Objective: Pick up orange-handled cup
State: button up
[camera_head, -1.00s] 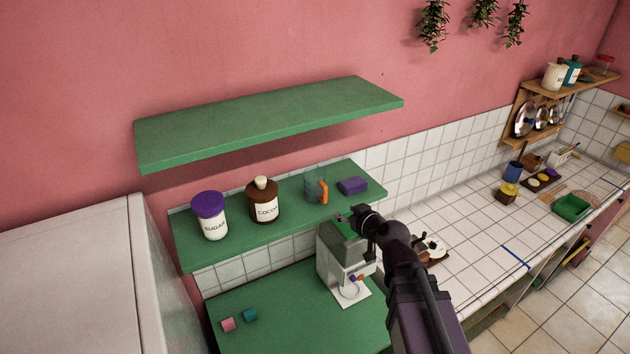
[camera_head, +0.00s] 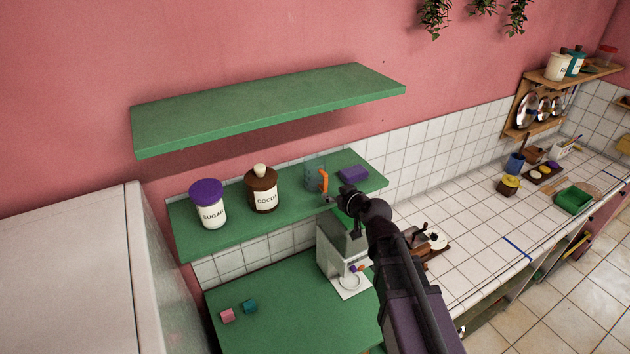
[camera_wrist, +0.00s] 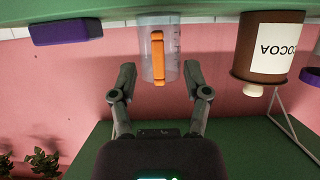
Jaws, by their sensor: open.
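The orange-handled cup (camera_head: 314,176) is a clear, greyish cup standing upright on the lower green shelf, between the cocoa jar and a purple block. Its orange handle faces my arm. In the wrist view, which is upside down, the cup (camera_wrist: 159,48) lies straight ahead with its handle toward the camera. My gripper (camera_wrist: 160,78) is open, with one finger on each side of the cup's lower picture part; I cannot tell how far around it they reach. In the head view my gripper (camera_head: 333,198) is at the shelf's front edge, close to the handle.
The brown cocoa jar (camera_head: 262,190) and the sugar jar (camera_head: 208,204) stand left of the cup. The purple block (camera_head: 353,174) is close on its right. The upper green shelf (camera_head: 265,107) hangs above. A coffee machine (camera_head: 341,250) stands below.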

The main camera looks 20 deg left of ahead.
aim_at(327, 190)
jog(key=shift+x, duration=1.05)
jog(key=shift+b+x, duration=1.05)
jog(key=shift+x, duration=1.55)
jog(key=shift+d+f, duration=0.1)
grip_shut()
